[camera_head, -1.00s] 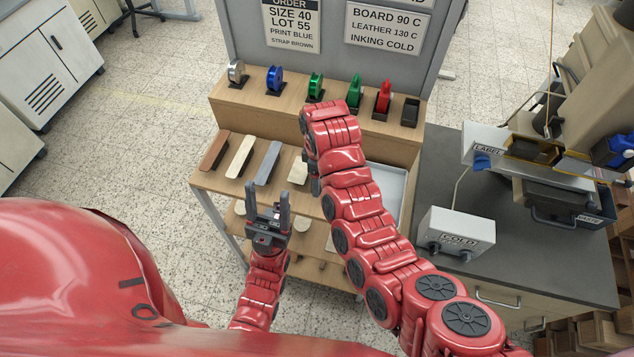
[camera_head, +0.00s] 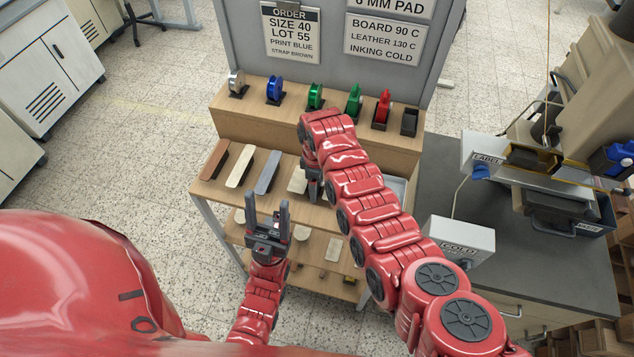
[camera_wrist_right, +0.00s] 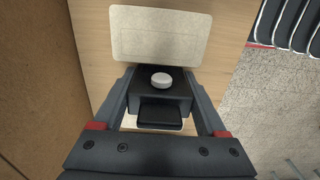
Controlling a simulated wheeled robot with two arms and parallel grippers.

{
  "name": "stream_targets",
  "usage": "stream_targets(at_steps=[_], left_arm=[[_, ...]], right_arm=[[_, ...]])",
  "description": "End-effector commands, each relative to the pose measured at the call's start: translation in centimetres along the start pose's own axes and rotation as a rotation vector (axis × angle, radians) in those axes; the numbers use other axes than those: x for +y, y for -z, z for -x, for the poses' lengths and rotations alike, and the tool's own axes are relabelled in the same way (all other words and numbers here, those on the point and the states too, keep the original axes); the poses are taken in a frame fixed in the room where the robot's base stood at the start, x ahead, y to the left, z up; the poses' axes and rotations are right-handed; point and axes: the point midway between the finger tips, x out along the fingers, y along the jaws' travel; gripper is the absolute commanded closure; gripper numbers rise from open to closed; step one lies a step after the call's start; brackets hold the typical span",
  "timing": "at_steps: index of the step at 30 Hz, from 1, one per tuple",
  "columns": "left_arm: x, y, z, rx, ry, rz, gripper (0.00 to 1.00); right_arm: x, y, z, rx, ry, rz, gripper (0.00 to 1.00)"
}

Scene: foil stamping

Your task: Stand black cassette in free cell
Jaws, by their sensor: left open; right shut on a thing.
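My right gripper (camera_wrist_right: 161,88) is shut on a dark block in the right wrist view, apparently the black cassette (camera_wrist_right: 160,102). A pale round disc shows on its face. In the head view my right gripper (camera_head: 314,184) hangs over the middle shelf, and the arm hides most of what it holds. A row of cells stands on the top shelf. The rightmost black cell (camera_head: 409,122) looks empty, beside the cell with the red cassette (camera_head: 382,108). My left gripper (camera_head: 267,212) is open and empty in front of the shelves, fingers pointing up.
Silver (camera_head: 236,82), blue (camera_head: 274,88) and green cassettes (camera_head: 315,95) stand to the left on the top shelf. Brown, cream and grey strips (camera_head: 267,172) lie on the middle shelf. A stamping machine (camera_head: 545,160) and a control box (camera_head: 460,240) stand at the right.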

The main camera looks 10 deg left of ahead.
Motion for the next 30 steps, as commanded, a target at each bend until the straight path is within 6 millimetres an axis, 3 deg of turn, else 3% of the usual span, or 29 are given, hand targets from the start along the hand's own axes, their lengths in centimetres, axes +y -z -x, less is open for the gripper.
stream_targets(at_steps=[5, 6, 10, 22, 26, 30], left_arm=[[0.0, -0.1, 0.3, 0.0, 0.0, 0.0, 0.41], [0.0, -0.1, 0.3, 0.0, 0.0, 0.0, 0.41], [0.0, 0.0, 0.2, 0.0, 0.0, 0.0, 0.41], [0.0, -0.1, 0.3, 0.0, 0.0, 0.0, 0.41], [0.1, -0.2, 0.9, 0.0, 0.0, 0.0, 0.41], [0.1, -0.4, 2.3, 0.0, 0.0, 0.0, 0.41]], right_arm=[[0.0, 0.0, -0.3, 0.0, 0.0, 0.0, 0.95], [0.0, 0.0, -0.4, 0.0, 0.0, 0.0, 0.24], [0.0, 0.0, -0.2, 0.0, 0.0, 0.0, 0.0], [0.1, 0.0, 0.6, 0.0, -0.001, 0.0, 0.0], [0.1, 0.1, 2.1, 0.002, -0.003, 0.0, 0.0], [0.3, 0.1, 5.1, 0.005, -0.009, -0.002, 0.0]])
